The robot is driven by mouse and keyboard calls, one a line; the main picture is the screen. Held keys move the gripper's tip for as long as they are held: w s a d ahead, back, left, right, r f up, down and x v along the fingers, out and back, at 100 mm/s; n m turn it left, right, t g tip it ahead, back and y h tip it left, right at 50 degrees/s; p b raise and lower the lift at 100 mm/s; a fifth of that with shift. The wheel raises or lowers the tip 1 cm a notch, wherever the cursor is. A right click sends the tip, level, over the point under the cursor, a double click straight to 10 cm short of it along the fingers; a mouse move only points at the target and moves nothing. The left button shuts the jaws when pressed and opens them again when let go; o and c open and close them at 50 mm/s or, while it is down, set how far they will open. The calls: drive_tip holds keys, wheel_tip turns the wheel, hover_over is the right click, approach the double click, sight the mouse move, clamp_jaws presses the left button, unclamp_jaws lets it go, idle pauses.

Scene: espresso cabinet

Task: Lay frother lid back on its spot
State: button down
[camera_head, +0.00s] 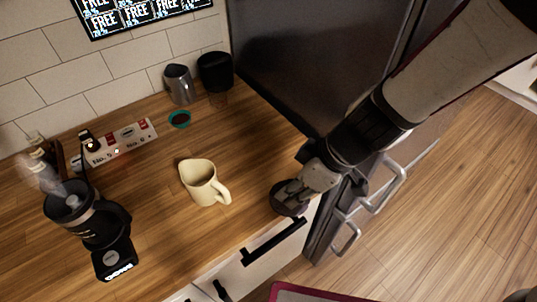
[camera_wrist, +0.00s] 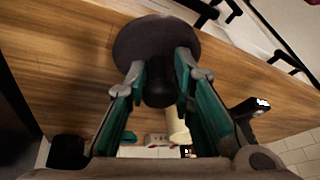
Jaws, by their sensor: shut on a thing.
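A dark round frother lid (camera_head: 283,205) shows at the counter's front right, close to the edge by the fridge. My gripper (camera_head: 292,190) is shut on it. In the wrist view the lid (camera_wrist: 155,38) is a wide dark disc beyond the fingertips, and its narrower dark grip sits between the two fingers of my gripper (camera_wrist: 160,72). I cannot tell whether the lid touches the wood. A black cylinder (camera_head: 215,70), perhaps the frother, stands at the back by the fridge. A small teal-rimmed dark round piece (camera_head: 179,119) lies in front of the metal pitcher (camera_head: 179,85).
A cream mug (camera_head: 198,184) stands mid-counter, left of my gripper. A black grinder-like machine (camera_head: 100,225) is at the left. A pale panel with small items (camera_head: 125,143) lies near the tiled wall. The fridge (camera_head: 310,50) borders the right. Wood between the mug and fridge is clear.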

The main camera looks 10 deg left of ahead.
drive_tip(key=w+b, duration=0.1)
drive_tip(key=a+b, duration=0.1)
drive_tip(key=b, duration=0.1)
drive_tip(key=shift+w+f, duration=0.2)
drive_tip(key=shift+w, duration=0.15)
drive_tip(key=shift+w+a+b, duration=0.1)
drive_tip(key=shift+a+b, duration=0.1)
drive_tip(key=shift+b, duration=0.45)
drive_tip(key=shift+w+b, duration=0.1)
drive_tip(key=shift+b, duration=0.55)
drive_tip(key=w+a, duration=0.2)
drive_tip(key=w+a+p, duration=0.1)
drive_tip(key=w+a, duration=0.1)
drive_tip(key=w, duration=0.1)
drive_tip(key=w+a+p, duration=0.1)
drive_tip(key=w+a, duration=0.1)
drive_tip(key=w, duration=0.1)
drive_tip(key=shift+w+a+f, duration=0.1)
drive_tip(key=shift+a+f, duration=0.2)
drive_tip(key=shift+f, duration=1.9)
drive_tip(key=c, duration=1.4)
unclamp_jaws()
drive_tip(key=shift+o, duration=0.2)
